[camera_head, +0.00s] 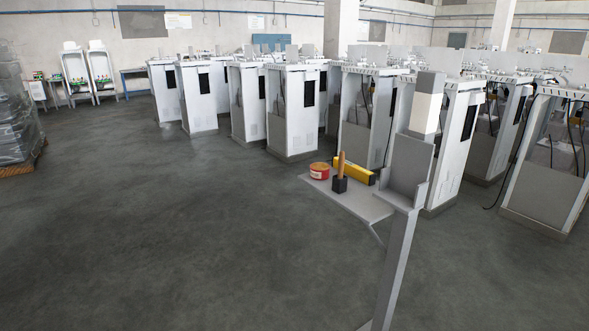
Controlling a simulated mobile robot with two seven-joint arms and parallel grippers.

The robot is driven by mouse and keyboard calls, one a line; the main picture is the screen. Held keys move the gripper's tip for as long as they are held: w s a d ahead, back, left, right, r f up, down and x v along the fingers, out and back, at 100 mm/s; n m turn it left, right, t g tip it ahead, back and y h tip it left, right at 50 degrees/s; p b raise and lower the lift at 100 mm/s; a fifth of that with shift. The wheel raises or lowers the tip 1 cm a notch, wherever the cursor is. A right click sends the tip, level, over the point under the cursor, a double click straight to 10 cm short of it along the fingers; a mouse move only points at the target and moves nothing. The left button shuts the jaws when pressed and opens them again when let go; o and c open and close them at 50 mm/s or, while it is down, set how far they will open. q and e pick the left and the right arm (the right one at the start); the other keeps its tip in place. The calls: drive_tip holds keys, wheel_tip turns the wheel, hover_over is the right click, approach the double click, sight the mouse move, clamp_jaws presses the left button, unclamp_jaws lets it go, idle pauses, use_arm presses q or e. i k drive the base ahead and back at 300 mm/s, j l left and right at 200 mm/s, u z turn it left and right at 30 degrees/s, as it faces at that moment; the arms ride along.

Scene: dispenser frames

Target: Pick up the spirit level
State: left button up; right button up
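A yellow bar-shaped object (354,172), which looks like the spirit level, lies on a small grey shelf (361,205) right of the middle of the head view. It lies at a slant across the back of the shelf. Its near right end shows dark. An upright brown handle on a black block (340,184) stands in front of it and hides a small part of it. Neither of my grippers shows in this view.
A grey post (396,262) with a bracket and a white and grey upright box (425,105) stands at the shelf's right. White dispenser frames (292,110) stand behind. The floor at left is clear.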

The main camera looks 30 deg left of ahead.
sight(366, 175)
drive_tip(key=u, duration=0.5)
drive_tip(key=i+j+z, duration=0.1)
drive_tip(key=z, duration=0.25)
drive_tip(key=i+j+z, duration=0.1)
drive_tip(key=z, duration=0.25)
drive_tip(key=i+j+z, duration=0.1)
drive_tip(key=z, duration=0.3)
drive_tip(key=i+j+z, duration=0.2)
drive_tip(key=j, duration=0.25)
drive_tip(key=j+z, duration=0.25)
drive_tip(key=j, duration=0.15)
drive_tip(key=i+j+z, duration=0.1)
drive_tip(key=j, duration=0.5)
drive_tip(key=i+j+z, duration=0.15)
drive_tip(key=j, duration=0.45)
drive_tip(key=i+j+z, duration=0.1)
drive_tip(key=j, duration=1.1)
drive_tip(key=i+j, duration=0.15)
drive_tip(key=j, duration=1)
drive_tip(key=i+z, duration=0.05)
